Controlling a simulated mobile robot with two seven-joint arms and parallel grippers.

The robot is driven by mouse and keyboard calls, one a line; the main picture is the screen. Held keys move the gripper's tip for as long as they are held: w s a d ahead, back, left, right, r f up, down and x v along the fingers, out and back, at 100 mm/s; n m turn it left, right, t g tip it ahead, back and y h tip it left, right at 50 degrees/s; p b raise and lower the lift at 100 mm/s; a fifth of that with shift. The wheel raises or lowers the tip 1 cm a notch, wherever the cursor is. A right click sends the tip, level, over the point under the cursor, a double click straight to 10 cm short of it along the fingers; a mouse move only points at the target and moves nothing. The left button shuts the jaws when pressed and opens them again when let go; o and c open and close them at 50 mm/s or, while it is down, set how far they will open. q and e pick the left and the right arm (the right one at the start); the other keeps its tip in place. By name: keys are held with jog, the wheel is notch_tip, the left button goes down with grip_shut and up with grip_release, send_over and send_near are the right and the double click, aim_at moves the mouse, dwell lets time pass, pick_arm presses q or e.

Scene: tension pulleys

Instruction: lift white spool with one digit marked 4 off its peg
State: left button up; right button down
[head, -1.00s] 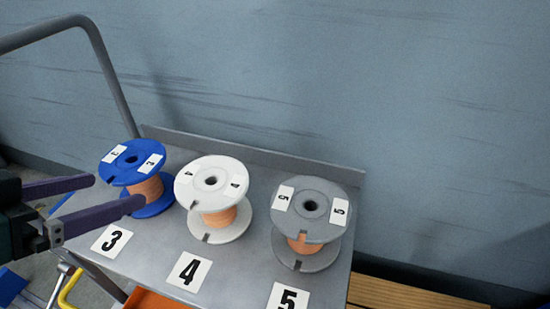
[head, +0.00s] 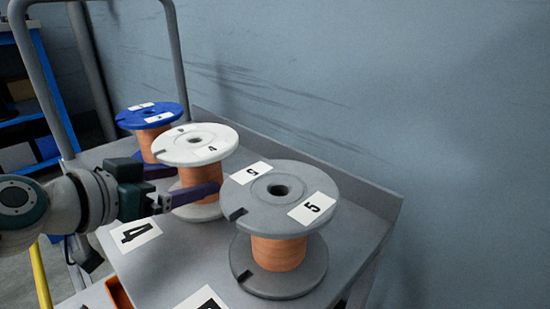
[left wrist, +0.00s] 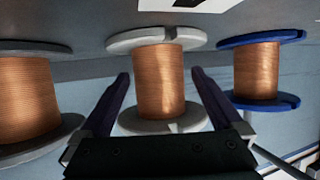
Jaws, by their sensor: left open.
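The white spool (head: 196,146) marked 4 stands upright on the metal cart top, between the blue and grey spools. It has white flanges and a copper-coloured winding; it also shows mid-frame in the left wrist view (left wrist: 158,82). Its peg is hidden. My left gripper (head: 197,180) is open at winding height, below the upper flange. One finger is on the grey spool's side and the other on the blue spool's side. In the left wrist view the open fingers (left wrist: 160,75) flank the winding, with gaps on both sides. My right gripper is not in view.
The grey spool (head: 281,185) marked 5 stands close on the right; the blue spool (head: 152,115) stands behind on the left. Number plates, including one marked 4 (head: 135,234), lie along the cart's front. A raised rim (head: 300,158) and a wall are behind.

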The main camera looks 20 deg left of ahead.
aim_at(185, 180)
pick_arm(q)
jog(key=shift+b+x, duration=0.5)
jog(key=shift+x, duration=1.25)
jog(key=shift+d, duration=0.1)
grip_shut()
